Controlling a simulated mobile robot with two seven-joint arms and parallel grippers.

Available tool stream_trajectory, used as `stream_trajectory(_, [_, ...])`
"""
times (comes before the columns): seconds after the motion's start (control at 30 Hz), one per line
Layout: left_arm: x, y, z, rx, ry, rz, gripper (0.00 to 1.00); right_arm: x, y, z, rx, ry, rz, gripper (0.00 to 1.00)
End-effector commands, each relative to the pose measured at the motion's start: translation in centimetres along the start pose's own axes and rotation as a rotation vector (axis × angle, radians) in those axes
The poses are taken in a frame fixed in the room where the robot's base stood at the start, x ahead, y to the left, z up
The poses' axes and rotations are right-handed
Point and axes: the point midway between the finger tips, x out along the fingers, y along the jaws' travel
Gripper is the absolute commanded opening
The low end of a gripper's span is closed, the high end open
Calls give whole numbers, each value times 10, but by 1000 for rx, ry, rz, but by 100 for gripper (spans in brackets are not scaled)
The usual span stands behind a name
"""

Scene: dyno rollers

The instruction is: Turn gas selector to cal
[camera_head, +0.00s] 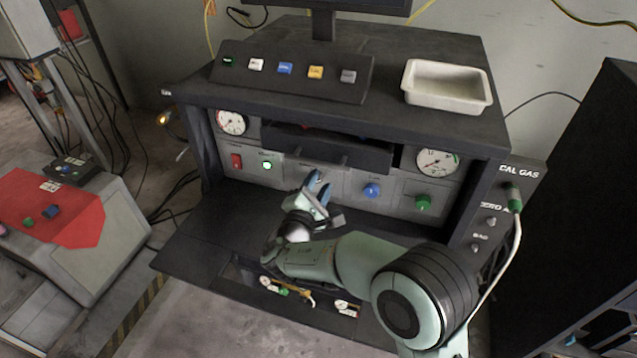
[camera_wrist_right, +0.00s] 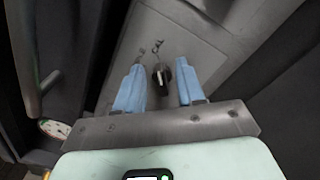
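A black selector knob (camera_wrist_right: 163,78) with a light pointer mark sits on the grey panel in the right wrist view. Small dark markings are on the panel above it, too small to read. My right gripper (camera_head: 318,183) is at the middle of the console's front panel. In the wrist view its two blue fingers (camera_wrist_right: 159,88) are apart, one on each side of the knob, with a visible gap to it. In the head view the gripper hides the knob. My left gripper is not in view.
A blue knob (camera_head: 372,190) and a green knob (camera_head: 423,203) lie to the right on the panel. A dark drawer with handles (camera_head: 326,150) overhangs above the gripper. A white tray (camera_head: 447,100) stands on top.

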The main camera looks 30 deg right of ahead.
Motion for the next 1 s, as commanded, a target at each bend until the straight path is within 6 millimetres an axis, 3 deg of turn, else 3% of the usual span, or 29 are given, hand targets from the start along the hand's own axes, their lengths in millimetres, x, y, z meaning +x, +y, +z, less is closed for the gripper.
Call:
stream_trajectory(0.5, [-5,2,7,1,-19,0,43,-106,1,-2,-2,9,3,38])
stream_trajectory(0.7, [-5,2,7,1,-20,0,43,-124,1,-2,-1,8,2,38])
stream_trajectory(1.0, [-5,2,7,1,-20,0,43,-125,1,-2,-1,7,2,38])
